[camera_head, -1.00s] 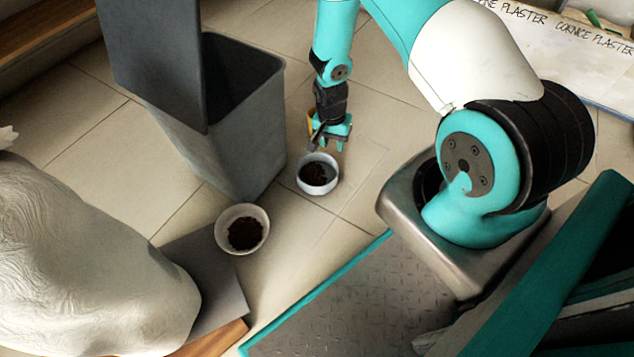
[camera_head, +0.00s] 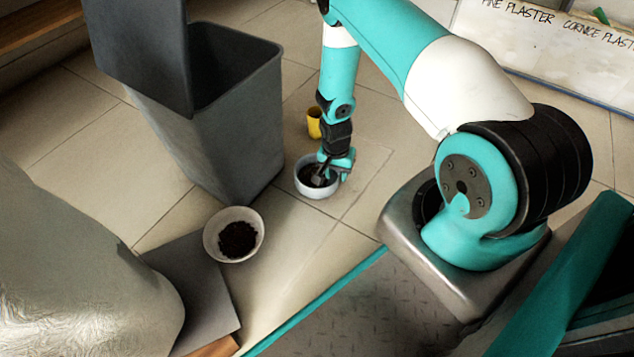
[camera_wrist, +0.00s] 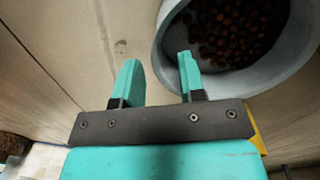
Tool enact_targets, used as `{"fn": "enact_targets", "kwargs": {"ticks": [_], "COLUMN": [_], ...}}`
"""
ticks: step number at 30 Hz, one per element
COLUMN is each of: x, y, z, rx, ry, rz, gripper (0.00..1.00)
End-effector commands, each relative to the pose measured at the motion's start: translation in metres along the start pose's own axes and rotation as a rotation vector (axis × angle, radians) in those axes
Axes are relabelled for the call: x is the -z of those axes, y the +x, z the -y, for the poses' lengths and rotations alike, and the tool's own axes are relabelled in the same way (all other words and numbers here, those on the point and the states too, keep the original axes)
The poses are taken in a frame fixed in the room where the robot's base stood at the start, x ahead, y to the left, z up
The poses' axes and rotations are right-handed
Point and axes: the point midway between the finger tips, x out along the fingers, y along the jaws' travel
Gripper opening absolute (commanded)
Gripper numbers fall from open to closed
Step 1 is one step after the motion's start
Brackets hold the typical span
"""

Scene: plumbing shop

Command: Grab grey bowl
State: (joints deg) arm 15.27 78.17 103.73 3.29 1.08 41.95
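The grey bowl (camera_head: 312,190) stands upright on the tiled floor, right of the tall grey bin, with dark contents. In the wrist view the grey bowl (camera_wrist: 258,78) fills the upper right and holds brown pellets. My gripper (camera_head: 335,172) is down at the bowl's right side and hides part of its rim. In the wrist view my gripper (camera_wrist: 158,65) has its two fingers apart. The right finger overlaps the bowl's inside and the left finger is outside it, with the near rim between them. I cannot tell whether either finger touches the bowl.
A paler bowl (camera_head: 212,238) with dark contents stands on the floor at the front left. The open grey bin (camera_head: 232,125) rises close left of the grey bowl. A yellow cup (camera_head: 314,123) stands behind it. A pale wrapped bulk (camera_head: 70,265) fills the lower left.

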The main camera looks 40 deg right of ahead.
Motion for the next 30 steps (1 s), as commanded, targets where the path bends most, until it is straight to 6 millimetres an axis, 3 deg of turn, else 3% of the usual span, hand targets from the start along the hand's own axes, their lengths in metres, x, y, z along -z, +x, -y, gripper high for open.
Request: {"fn": "enact_targets", "kwargs": {"ticks": [1,3,11,12,17,30], "x": [0.0,0.0,0.0,0.0,0.0,0.0], "y": [0.015,0.024,0.026,0.026,0.025,0.019], "z": [0.0,0.0,0.0,0.0,0.0,-0.001], "rx": [-0.001,-0.001,0.0,0.0,0.0,0.001], "ry": [0.001,0.0,0.0,0.0,0.0,-0.001], "rz": [0.0,0.0,0.0,0.0,0.0,0.0], "gripper": [0.37,0.37,0.37,0.35,0.0,0.0]}}
